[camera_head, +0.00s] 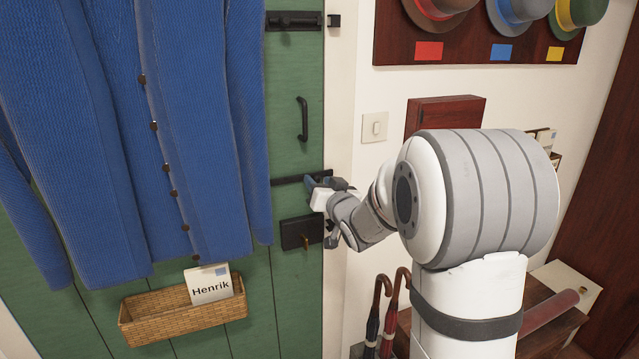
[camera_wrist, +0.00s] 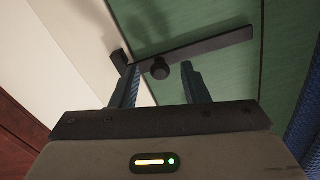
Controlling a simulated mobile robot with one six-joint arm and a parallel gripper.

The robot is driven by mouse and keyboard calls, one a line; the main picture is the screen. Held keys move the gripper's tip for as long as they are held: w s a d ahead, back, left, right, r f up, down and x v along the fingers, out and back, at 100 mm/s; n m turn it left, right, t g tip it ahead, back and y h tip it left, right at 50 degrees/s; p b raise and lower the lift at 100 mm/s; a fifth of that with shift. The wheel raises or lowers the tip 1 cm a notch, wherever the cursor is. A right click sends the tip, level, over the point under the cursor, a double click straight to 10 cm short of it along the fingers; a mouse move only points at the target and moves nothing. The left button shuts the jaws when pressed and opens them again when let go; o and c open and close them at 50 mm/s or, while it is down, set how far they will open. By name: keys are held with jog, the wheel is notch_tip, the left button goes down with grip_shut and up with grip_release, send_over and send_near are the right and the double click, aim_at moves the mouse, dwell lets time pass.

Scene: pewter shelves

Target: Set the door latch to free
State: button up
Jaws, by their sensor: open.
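The green door (camera_head: 285,75) has a dark flat latch bar (camera_head: 287,181) below its handle. In the wrist view the latch bar (camera_wrist: 215,43) runs to a dark catch (camera_wrist: 119,59) on the pale frame; a finger partly hides that end, so I cannot tell whether it sits in the catch. A round dark knob (camera_wrist: 160,69) stands out from the bar. My gripper (camera_head: 322,184) is at the bar's frame end. In the wrist view my gripper (camera_wrist: 161,78) is open, with the knob showing between the fingertips; contact cannot be told.
A black handle (camera_head: 303,119) and a top bolt (camera_head: 293,20) are on the door above; a lock box with a key (camera_head: 301,233) is just below. A blue coat (camera_head: 195,120) hangs close at left over a wicker basket (camera_head: 185,321). Umbrellas (camera_head: 373,325) stand below right.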

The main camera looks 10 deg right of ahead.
grip_shut()
dwell(0.4)
